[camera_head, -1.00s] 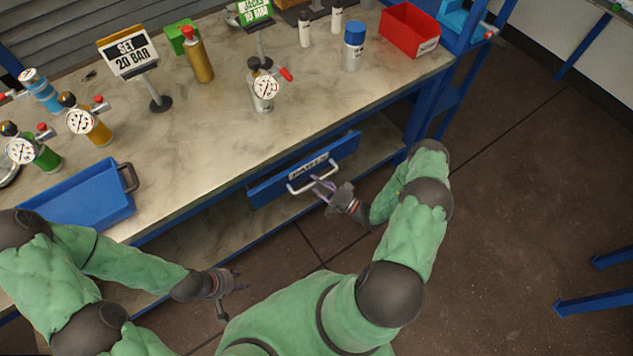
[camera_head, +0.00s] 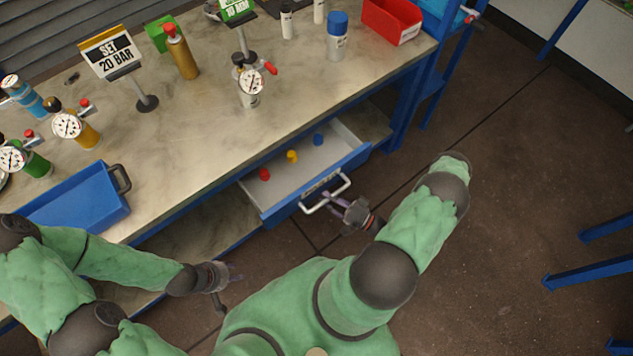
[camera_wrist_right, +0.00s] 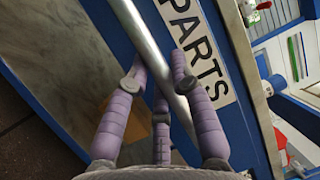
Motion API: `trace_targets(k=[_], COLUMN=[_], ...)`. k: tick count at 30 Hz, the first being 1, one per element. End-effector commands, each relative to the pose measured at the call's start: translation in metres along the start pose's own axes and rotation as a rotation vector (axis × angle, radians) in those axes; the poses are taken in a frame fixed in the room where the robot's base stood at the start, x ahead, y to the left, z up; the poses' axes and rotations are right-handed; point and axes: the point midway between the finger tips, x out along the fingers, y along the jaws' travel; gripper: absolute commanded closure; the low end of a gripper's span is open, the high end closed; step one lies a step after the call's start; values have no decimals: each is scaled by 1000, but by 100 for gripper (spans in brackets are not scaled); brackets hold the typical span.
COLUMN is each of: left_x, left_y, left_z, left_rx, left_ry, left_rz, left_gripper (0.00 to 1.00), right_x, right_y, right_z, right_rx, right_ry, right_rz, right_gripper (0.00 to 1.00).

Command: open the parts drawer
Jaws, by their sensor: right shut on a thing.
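The parts drawer (camera_head: 316,190) under the workbench is pulled partly out, with a blue front and a pale inside. A red, a yellow and a blue small part lie in it. Its silvery bar handle (camera_head: 327,196) also shows in the right wrist view (camera_wrist_right: 134,30), beside the PARTS label (camera_wrist_right: 198,55). My right gripper (camera_head: 335,200) is at the handle; in the wrist view its purple fingers (camera_wrist_right: 160,95) are shut on the bar. My left gripper (camera_head: 228,281) hangs low in front of the bench, away from the drawer; its fingers are too small to judge.
The bench top (camera_head: 190,130) holds a blue tray (camera_head: 80,200), gauged vessels, a gold bottle (camera_head: 181,55), a blue-capped bottle (camera_head: 337,40) and a red bin (camera_head: 392,20). A bench leg (camera_head: 402,105) stands right of the drawer.

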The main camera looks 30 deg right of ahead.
Motion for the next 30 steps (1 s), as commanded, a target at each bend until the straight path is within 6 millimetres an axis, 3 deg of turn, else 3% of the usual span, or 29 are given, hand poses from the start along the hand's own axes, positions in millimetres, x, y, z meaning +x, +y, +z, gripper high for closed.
trace_targets(k=[6, 12, 19, 30], left_x=[-4, -5, -5, -5], left_y=[2, 2, 2, 2], left_z=[0, 0, 0, 0], left_rx=[0, 0, 0, 0], left_ry=[0, 0, 0, 0], left_rz=[0, 0, 0, 0], left_gripper=[60, 60, 60, 60], right_x=[-49, -78, -95, -98], right_y=[-10, -16, -20, -20], right_z=[19, 31, 39, 40], right_rx=[1, 0, 0, 0], right_ry=[7, 5, 2, 1], right_rz=[2, 2, 0, 0], right_gripper=[100, 100, 100, 100])
